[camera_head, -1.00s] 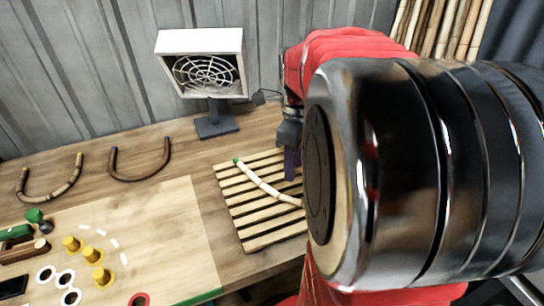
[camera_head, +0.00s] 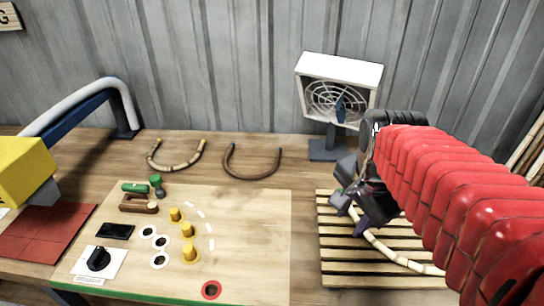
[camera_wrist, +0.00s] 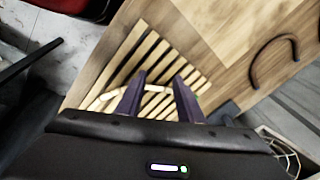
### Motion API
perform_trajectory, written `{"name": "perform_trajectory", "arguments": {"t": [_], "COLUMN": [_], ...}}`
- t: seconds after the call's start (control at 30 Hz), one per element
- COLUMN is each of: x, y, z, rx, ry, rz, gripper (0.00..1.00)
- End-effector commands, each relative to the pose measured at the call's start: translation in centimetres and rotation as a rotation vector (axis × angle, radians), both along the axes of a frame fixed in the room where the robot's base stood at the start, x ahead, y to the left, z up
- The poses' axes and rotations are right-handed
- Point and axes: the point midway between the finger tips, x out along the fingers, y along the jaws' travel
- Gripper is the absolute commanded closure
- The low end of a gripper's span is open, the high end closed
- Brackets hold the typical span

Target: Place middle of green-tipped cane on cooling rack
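The pale cane (camera_head: 395,255) lies on the slatted cooling rack (camera_head: 335,268), a gentle curve across the slats with its right end near the rack's edge. In the head view its left end is hidden behind my gripper (camera_head: 360,228). In the wrist view, part of the cane (camera_wrist: 154,88) shows between my two dark purple fingers, and a green tip shows beside the right finger. My gripper (camera_wrist: 157,100) is open, its fingers spread and pointing down over the rack (camera_wrist: 150,50). Nothing is clearly clamped; whether a finger touches the cane cannot be told.
A fan (camera_head: 338,100) stands behind the rack. Two bent U-shaped canes (camera_head: 175,165) (camera_head: 252,175) lie at the back. A board (camera_head: 250,245) with yellow pegs (camera_head: 188,230) fills the middle. A yellow-and-blue device (camera_head: 25,170) stands at left. Bare table lies between board and rack.

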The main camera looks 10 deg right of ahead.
Motion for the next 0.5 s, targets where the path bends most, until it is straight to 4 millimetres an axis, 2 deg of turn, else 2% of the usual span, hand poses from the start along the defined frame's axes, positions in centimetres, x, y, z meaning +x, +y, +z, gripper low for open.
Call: {"name": "perform_trajectory", "arguments": {"t": [0.03, 0.2, 0.5], "x": [-0.3, -1.2, -3.1], "y": [1.1, 4.0, 8.6], "z": [0.2, 0.4, 0.5], "rx": [-0.024, -0.114, -0.303], "ry": [-0.014, -0.056, -0.134], "rz": [0.098, 0.427, 0.983], "gripper": [0.66, 0.66, 0.66]}}
